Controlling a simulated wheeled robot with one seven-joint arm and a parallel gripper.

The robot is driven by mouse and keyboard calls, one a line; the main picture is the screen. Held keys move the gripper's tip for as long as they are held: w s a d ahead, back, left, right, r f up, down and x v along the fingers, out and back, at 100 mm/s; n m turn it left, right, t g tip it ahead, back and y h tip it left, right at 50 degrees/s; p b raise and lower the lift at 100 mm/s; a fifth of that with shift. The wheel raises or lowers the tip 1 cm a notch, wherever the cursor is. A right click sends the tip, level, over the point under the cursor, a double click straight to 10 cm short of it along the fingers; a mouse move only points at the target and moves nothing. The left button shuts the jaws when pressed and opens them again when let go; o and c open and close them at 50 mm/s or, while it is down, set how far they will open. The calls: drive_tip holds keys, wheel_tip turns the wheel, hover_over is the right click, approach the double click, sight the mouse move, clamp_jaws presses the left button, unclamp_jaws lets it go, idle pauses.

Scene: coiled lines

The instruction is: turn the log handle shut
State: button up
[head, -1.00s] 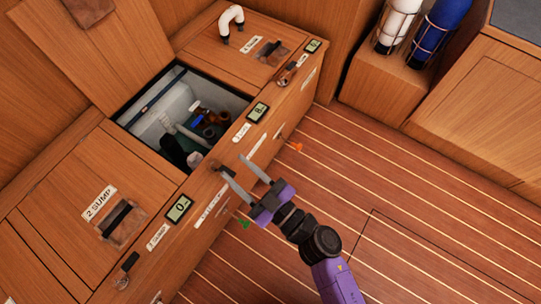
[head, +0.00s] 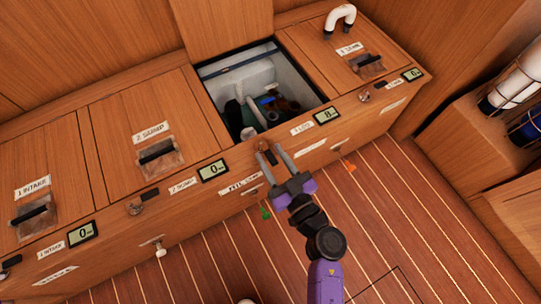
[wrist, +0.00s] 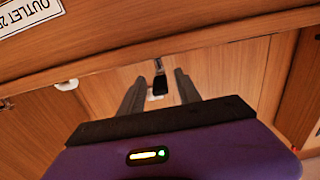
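The section labelled 3 LOG has a small display (head: 326,116) reading 8. A small brown handle (head: 262,145), apparently the log handle, sits on the front edge of the bench, left of that display. My gripper (head: 268,152) is open and empty, its two grey fingers pointing at the handle. Its tips lie at or just short of the handle; contact cannot be told. In the wrist view my gripper (wrist: 155,78) has its fingers spread, with a small dark grip (wrist: 160,86) on a metal stem seen between them. I cannot tell if that is the log handle.
The open hatch (head: 265,88) behind shows pipes inside. The sump handle (head: 143,201) is to the left, the drain handle (head: 370,93) to the right. The striped floor (head: 290,255) is clear.

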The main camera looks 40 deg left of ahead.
drive_tip(key=shift+w+a, duration=0.15)
drive_tip(key=shift+a, duration=0.3)
drive_tip(key=shift+c, duration=0.4)
clamp_jaws()
idle(0.8)
